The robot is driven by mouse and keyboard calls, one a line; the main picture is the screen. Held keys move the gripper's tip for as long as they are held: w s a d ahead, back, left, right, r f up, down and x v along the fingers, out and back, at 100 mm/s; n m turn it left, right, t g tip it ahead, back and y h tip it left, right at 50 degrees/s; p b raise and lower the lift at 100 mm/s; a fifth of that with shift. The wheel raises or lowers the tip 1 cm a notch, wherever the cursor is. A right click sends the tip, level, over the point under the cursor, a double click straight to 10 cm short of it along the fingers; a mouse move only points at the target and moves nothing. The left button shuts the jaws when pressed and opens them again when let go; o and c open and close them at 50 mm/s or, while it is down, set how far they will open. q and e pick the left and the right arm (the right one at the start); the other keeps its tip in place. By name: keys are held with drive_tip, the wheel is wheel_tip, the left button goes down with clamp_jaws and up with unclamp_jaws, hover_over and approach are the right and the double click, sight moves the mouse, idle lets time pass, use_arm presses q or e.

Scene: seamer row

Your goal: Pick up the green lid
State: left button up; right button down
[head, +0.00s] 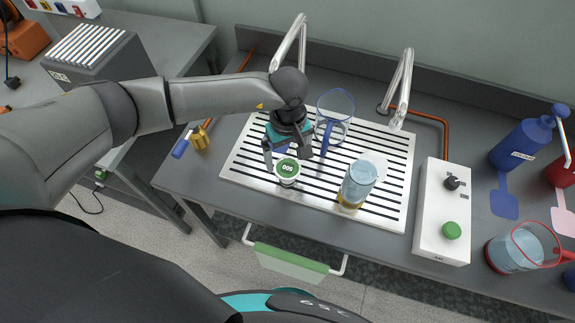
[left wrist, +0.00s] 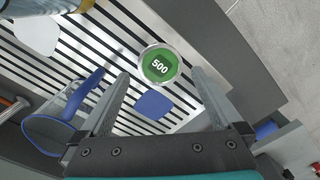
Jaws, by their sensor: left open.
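The green lid (head: 286,167), round and marked 500, has a pale rim and tops a small pale container on the striped white rack. In the left wrist view the lid (left wrist: 160,65) lies just beyond the fingertips, roughly centred between them. My left gripper (head: 287,153) is open and empty, pointing down close to the lid; its fingers (left wrist: 160,84) stand apart on either side in the wrist view. I cannot tell the exact height gap. My right gripper is not in view.
A beaker of bluish liquid (head: 358,182) stands further right on the rack (head: 395,215). Two metal spouts (head: 402,85) rise behind. A white control box (head: 440,205) with a green button is at the right.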

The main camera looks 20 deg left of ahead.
sight(288, 169)
use_arm(q)
drive_tip(key=shift+f, duration=1.6)
drive_tip(key=shift+f+b, duration=0.25)
drive_tip(key=shift+b, duration=0.15)
drive_tip(key=c, duration=1.1)
drive_tip(key=shift+r, duration=0.15)
